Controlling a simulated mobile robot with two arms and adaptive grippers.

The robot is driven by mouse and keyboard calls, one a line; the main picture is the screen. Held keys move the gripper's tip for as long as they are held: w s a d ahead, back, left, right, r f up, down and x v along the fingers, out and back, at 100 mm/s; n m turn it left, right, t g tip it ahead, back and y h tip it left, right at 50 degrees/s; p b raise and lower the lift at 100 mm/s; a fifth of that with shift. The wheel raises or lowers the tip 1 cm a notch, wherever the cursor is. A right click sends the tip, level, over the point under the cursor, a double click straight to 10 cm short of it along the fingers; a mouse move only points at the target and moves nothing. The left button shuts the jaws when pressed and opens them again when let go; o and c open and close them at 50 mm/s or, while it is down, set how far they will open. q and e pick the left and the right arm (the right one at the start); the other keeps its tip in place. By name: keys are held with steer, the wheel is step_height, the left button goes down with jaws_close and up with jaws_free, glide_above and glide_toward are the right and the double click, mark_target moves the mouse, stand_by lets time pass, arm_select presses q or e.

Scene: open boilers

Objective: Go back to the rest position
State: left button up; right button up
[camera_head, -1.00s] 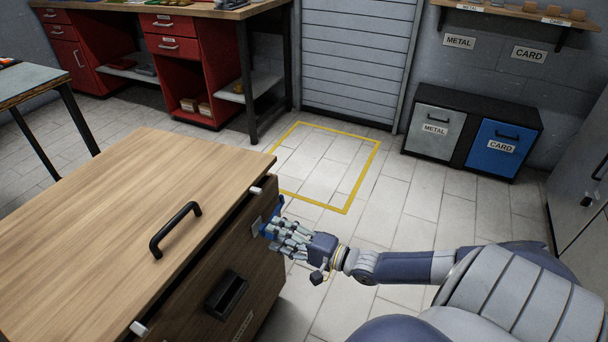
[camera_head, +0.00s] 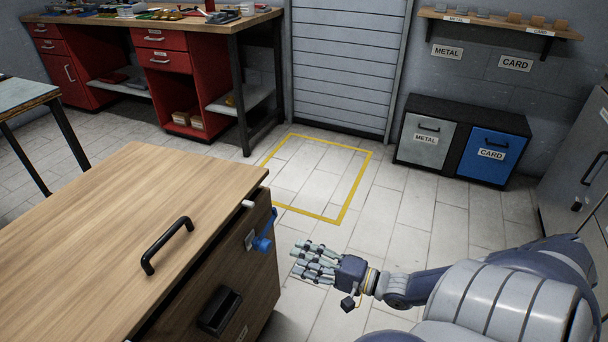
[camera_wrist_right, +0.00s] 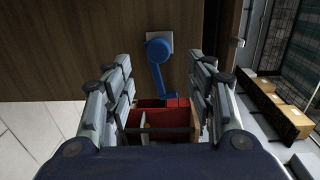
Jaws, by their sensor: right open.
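My right gripper (camera_head: 318,262) is open and empty, held in the air to the right of the wooden cabinet (camera_head: 120,215). A gap of floor shows between its fingers and the blue handle (camera_head: 263,243) on the cabinet's side. In the right wrist view, the open fingers of the right gripper (camera_wrist_right: 160,105) frame the blue handle (camera_wrist_right: 158,60), which sits on a pale plate on the dark wood. The wooden lid has a black handle (camera_head: 167,245) on top, and a dark gap shows under its edge. My left gripper is not in view.
A workbench with red drawers (camera_head: 165,60) stands at the back left. A bin unit with a METAL door (camera_head: 424,138) and a blue CARD door (camera_head: 490,155) stands against the back wall. A grey cabinet (camera_head: 580,165) is at the right. The yellow-outlined floor (camera_head: 320,175) is clear.

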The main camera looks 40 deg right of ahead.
steer(key=s+a+f+n+g+h, duration=0.2)
steer(key=s+a+f+n+g, duration=0.2)
steer(key=f, duration=0.6)
steer(key=s+a+f+n+g+h, duration=0.2)
steer(key=s+a+f+n+g, duration=0.15)
steer(key=f, duration=0.55)
steer(key=s+a+f+n+g+h, duration=0.25)
steer(key=s+a+f+n, duration=0.2)
steer(key=f, duration=0.55)
steer(key=s+a+f+n+g, duration=0.3)
steer(key=s+a+g, duration=0.1)
steer(key=s, duration=0.2)
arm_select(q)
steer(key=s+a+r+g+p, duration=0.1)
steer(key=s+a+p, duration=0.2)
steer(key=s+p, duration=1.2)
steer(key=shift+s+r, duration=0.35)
arm_select(e)
steer(key=s+d+r+n+g, duration=0.1)
steer(key=s+d+r, duration=0.1)
steer(key=s, duration=1.4)
steer(key=shift+d, duration=0.55)
